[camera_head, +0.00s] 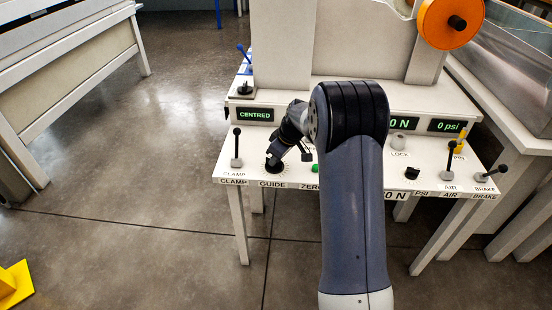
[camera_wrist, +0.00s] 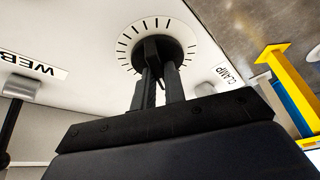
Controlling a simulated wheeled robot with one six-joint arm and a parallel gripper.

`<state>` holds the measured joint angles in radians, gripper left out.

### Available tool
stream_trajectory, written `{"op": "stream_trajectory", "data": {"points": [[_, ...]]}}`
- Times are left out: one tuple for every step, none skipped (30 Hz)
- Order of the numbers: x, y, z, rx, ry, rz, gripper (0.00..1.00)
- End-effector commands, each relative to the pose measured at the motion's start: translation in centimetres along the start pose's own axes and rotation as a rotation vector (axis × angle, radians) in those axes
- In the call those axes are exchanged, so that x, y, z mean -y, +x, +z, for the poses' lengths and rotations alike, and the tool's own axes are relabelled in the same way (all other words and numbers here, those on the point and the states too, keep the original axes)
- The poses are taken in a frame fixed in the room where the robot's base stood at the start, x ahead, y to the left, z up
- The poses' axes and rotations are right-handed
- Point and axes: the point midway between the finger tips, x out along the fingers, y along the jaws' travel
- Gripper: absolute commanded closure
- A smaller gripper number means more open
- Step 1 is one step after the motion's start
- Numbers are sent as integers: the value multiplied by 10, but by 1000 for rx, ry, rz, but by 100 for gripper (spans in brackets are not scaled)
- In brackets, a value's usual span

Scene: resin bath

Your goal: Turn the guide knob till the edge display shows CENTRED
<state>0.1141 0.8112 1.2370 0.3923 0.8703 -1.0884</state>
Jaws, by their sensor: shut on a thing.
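The guide knob (camera_head: 273,164) is a black knob on the white panel, above the GUIDE label (camera_head: 272,184). In the wrist view the knob (camera_wrist: 156,50) sits in the middle of a white dial with black tick marks. My gripper (camera_wrist: 158,66) is shut on the knob, with both black fingers reaching up to it. In the head view my gripper (camera_head: 276,158) comes down on the knob from the right, partly hidden by my arm. The edge display (camera_head: 254,115) reads CENTRED in green letters.
The clamp lever (camera_head: 237,148) stands just left of the knob, and a green button (camera_head: 315,168) is to its right. Further right are a black knob (camera_head: 412,173), the air lever (camera_head: 450,160) and the brake lever (camera_head: 491,171). Another display (camera_head: 448,126) reads 0 psi.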

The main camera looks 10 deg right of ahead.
Motion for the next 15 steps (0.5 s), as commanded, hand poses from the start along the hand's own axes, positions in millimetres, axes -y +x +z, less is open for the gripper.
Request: {"op": "stream_trajectory", "data": {"points": [[0, 0, 0, 2, 0, -1, 100], [0, 0, 0, 2, 0, -1, 100], [0, 0, 1, 2, 0, -1, 100], [0, 0, 1, 2, 0, -1, 87], [0, 0, 1, 2, 0, 0, 85], [0, 0, 1, 2, 0, 0, 82], [0, 0, 0, 2, 0, 0, 79], [0, 0, 0, 2, 0, 0, 77], [0, 0, 0, 1, 0, 0, 74], [0, 0, 0, 1, 1, 0, 71], [0, 0, 0, 1, 0, 0, 69], [0, 0, 0, 1, 1, 0, 66], [0, 0, 0, 1, 1, 0, 66], [0, 0, 0, 1, 1, 0, 66], [0, 0, 0, 1, 1, 0, 66]]}}
